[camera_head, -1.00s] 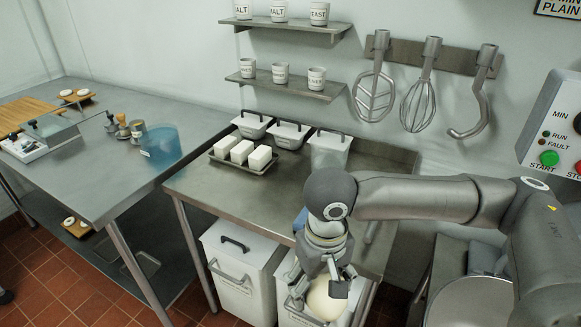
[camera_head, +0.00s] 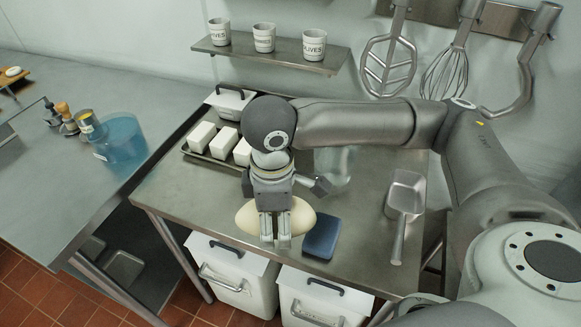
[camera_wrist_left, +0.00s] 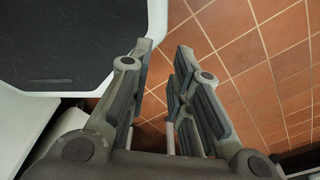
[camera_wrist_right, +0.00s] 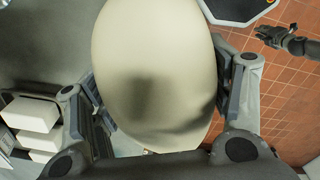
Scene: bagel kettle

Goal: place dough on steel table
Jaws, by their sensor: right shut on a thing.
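The dough (camera_head: 304,216) is a pale, smooth oval lump. My right gripper (camera_head: 275,238) is shut on it, with a finger on each side in the right wrist view, where the dough (camera_wrist_right: 155,75) fills the middle. In the head view the dough shows over the front part of the steel table (camera_head: 185,210); whether it touches the top I cannot tell. My left gripper (camera_wrist_left: 158,85) is open and empty above the red tile floor in the left wrist view. It is not visible in the head view.
A blue block (camera_head: 321,236) lies just right of the dough. A metal scoop (camera_head: 405,192) lies farther right. White blocks (camera_head: 224,141) sit on a tray at the back left. White lidded bins (camera_head: 232,275) stand below the front edge. The table's front left is clear.

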